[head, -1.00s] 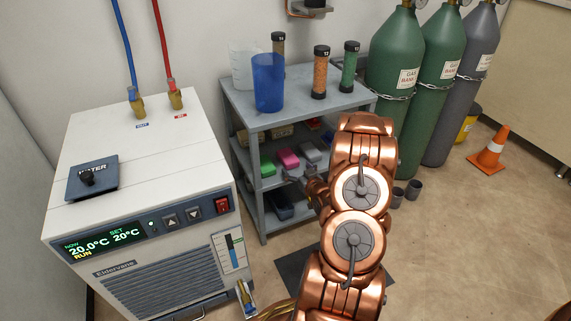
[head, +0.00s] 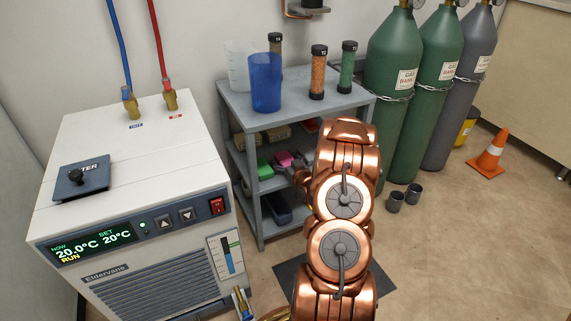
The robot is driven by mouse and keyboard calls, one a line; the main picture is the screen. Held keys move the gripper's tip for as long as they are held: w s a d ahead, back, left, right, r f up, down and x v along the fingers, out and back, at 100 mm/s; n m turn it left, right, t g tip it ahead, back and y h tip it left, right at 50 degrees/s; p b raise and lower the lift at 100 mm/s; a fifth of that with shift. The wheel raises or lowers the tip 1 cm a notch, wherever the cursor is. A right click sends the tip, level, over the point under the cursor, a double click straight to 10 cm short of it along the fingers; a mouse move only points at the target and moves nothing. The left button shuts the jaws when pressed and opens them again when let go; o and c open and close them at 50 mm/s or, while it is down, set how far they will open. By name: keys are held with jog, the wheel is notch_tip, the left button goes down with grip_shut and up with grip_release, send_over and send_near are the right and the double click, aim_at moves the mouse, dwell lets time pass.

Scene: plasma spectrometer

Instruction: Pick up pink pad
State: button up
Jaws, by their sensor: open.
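The pink pad (head: 284,158) lies on the middle shelf of the grey rack in the head view, to the right of a green pad (head: 264,168). Only part of it shows. My gripper (head: 296,171) is at the shelf opening, just right of and in front of the pink pad. It is small in the view and partly hidden by my copper arm. It is open, and I see nothing held in it. I cannot tell whether a finger touches the pad.
The grey rack (head: 250,205) has a top shelf close above the pads, holding a blue beaker (head: 265,83) and several capped tubes. A chiller (head: 150,240) stands at left. Green gas cylinders (head: 392,80) and two grey cups (head: 404,194) are at right.

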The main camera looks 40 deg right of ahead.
aim_at(288, 159)
jog(key=c, duration=1)
jog(key=shift+r+p, duration=0.3)
jog(key=shift+r, duration=0.2)
jog(key=r+p, duration=0.1)
jog(key=r, duration=0.2)
jog(key=shift+s+d+p, duration=0.15)
jog(key=shift+s+p, duration=0.25)
jog(key=s+d+p, duration=0.1)
jog(key=s, duration=0.4)
jog(key=s+d+p, duration=0.1)
jog(key=s, duration=0.3)
jog(key=s+d+r+p, duration=0.1)
jog(key=s+d+p, duration=0.1)
jog(key=s, duration=0.3)
jog(key=shift+s+d, duration=0.1)
jog(key=shift+s, duration=0.2)
jog(key=shift+c, duration=0.2)
